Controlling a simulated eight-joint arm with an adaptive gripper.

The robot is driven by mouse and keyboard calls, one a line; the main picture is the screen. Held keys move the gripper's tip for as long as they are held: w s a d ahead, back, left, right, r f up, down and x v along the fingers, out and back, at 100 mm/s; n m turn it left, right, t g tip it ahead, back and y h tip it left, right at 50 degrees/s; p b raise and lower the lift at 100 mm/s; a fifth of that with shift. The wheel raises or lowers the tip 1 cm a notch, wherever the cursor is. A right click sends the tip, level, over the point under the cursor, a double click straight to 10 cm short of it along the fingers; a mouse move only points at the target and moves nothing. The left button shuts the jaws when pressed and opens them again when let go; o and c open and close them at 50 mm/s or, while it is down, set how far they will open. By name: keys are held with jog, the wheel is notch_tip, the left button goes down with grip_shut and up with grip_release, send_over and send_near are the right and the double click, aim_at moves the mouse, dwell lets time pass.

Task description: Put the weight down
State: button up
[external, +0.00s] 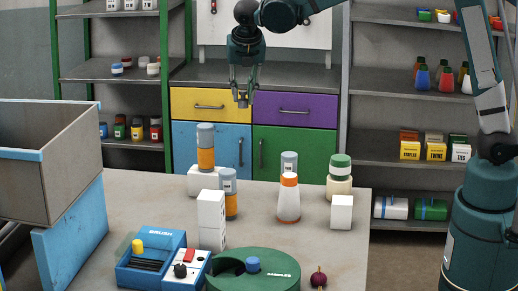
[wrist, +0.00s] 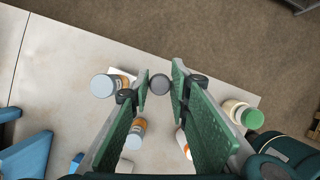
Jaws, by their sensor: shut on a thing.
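My gripper (external: 243,92) hangs high above the far part of the grey table (external: 335,265), in front of the drawer cabinet. It is shut on a small dark grey weight (external: 242,102), which shows just below the fingertips. In the wrist view the weight (wrist: 160,84) is a round grey face between the tips of the two green finger pads (wrist: 159,88). The weight is clear of the table, and its lower part and any markings are too small to make out.
Orange-banded bottles (external: 206,148), white blocks (external: 211,212), an orange-and-white bottle (external: 289,202) and a green-capped jar (external: 340,170) stand on the table. Nearer are a blue box (external: 150,262), a green round tray (external: 282,277) and a dark red object (external: 318,278).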

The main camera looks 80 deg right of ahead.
jog(key=w+a+n, duration=0.1)
jog(key=w+a, duration=0.4)
jog(key=a, duration=0.4)
jog(key=w+a+n+t, duration=0.1)
jog(key=w+a, duration=0.4)
jog(key=a, duration=0.5)
jog(key=w+a+n, duration=0.1)
jog(key=w+a, duration=0.4)
jog(key=a, duration=0.4)
notch_tip(320, 180, down, 18)
jog(key=shift+a+y+b, duration=0.3)
jog(key=shift+a+b, duration=0.05)
jog(key=shift+a, duration=0.05)
jog(key=shift+f, duration=0.1)
jog(key=shift+f, duration=3.1)
jog(key=shift+f, duration=1.85)
jog(key=shift+f, duration=0.2)
